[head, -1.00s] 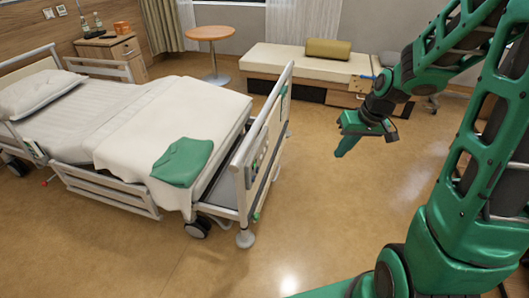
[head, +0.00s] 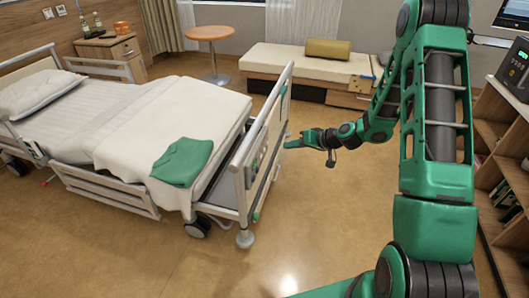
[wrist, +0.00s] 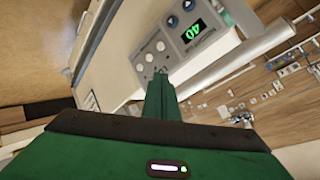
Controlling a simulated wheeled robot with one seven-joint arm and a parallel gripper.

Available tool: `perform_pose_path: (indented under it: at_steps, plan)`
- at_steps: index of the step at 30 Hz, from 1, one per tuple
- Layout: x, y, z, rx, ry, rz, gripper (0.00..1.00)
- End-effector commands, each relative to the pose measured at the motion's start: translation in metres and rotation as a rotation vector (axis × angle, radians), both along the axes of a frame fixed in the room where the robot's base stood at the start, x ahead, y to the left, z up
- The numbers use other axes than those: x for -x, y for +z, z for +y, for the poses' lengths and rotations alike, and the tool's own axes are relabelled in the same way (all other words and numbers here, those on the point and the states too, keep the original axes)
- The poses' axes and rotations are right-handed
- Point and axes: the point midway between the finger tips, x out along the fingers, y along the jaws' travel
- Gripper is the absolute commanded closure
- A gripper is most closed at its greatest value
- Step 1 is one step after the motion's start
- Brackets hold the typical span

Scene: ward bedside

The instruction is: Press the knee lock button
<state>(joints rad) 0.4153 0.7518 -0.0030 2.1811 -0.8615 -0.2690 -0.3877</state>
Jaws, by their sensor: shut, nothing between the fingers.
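A control panel on the bed's footboard shows in the wrist view (wrist: 178,40). It has a green lit display reading 40 (wrist: 193,31), two dark blue arrow buttons (wrist: 173,22) and several small pale round buttons (wrist: 150,57). No label can be read, so I cannot tell which is the knee lock button. My gripper (wrist: 158,76) is shut and empty, its tips pointing at the panel close to the pale buttons. I cannot tell whether they touch. In the head view my gripper (head: 288,142) is just right of the footboard (head: 266,142).
The bed (head: 130,120) with a green folded cloth (head: 182,161) lies to the left. A bench (head: 310,66) with a green bolster (head: 328,49) stands behind. A shelf unit (head: 505,150) stands at the right. Floor between bed and shelf is clear.

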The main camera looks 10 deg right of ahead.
Motion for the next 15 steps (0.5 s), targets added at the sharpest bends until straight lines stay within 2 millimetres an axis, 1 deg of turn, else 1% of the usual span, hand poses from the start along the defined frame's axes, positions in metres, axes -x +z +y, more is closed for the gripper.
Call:
perform_pose_path:
  at_steps: [1,7,11,15]
  plan:
    - [-0.006,-0.009,0.001,-0.029,-0.017,-0.015,1.0]
    - [-0.029,-0.033,0.003,-0.135,-0.101,-0.085,1.0]
    - [-0.041,-0.05,-0.001,-0.202,-0.171,-0.126,1.0]
    - [-0.05,-0.07,-0.008,-0.27,-0.259,-0.162,1.0]
